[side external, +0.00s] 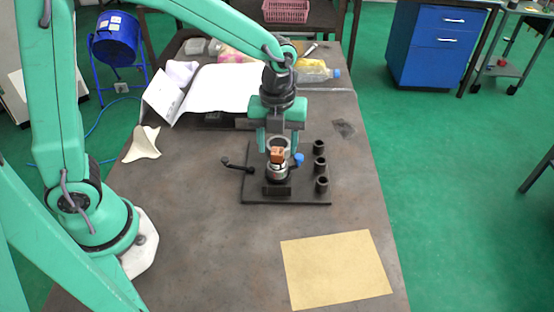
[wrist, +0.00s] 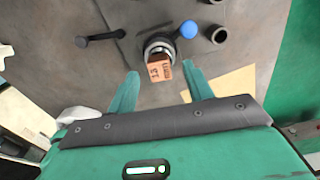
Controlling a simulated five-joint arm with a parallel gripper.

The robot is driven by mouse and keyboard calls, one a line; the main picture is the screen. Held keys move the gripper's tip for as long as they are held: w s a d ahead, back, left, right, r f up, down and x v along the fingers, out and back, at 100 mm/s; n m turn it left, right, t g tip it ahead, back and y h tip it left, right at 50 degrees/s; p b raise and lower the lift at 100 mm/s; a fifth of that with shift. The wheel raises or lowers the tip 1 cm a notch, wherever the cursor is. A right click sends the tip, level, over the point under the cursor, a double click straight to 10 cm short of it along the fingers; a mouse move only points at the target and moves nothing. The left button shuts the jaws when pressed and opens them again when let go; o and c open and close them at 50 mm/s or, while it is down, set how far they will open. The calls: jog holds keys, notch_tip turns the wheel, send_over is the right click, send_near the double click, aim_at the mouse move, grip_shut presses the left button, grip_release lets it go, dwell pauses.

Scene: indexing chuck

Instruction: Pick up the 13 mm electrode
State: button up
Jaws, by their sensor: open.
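The 13 mm electrode (wrist: 160,71) is a copper-coloured block with dark markings that read 13 in the wrist view. It sits upright in the round metal chuck (wrist: 157,46). In the side view the electrode (side external: 277,154) stands in the chuck (side external: 277,172) on a dark base plate (side external: 308,197). My gripper (side external: 278,150) is open above the chuck, with its green fingers reaching down on either side. In the wrist view my gripper's fingertips (wrist: 161,73) lie to the left and right of the electrode, with a gap on both sides. I cannot tell the exact height between them.
A black lever (side external: 236,166) sticks out left of the chuck and a blue knob (side external: 298,159) sits at its right. Several dark round holders (side external: 320,165) line the plate's right side. A tan sheet (side external: 337,269) lies on the table at front right. Papers (side external: 222,88) and bottles are behind.

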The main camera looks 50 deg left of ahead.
jog(key=shift+f, duration=0.65)
grip_shut()
jog(key=shift+r, duration=0.1)
jog(key=shift+r, duration=0.4)
notch_tip(320, 180, up, 3)
jog(key=shift+r, duration=0.1)
jog(key=s+d+r, duration=0.7)
jog(key=s+d, duration=0.1)
jog(key=shift+s, duration=0.25)
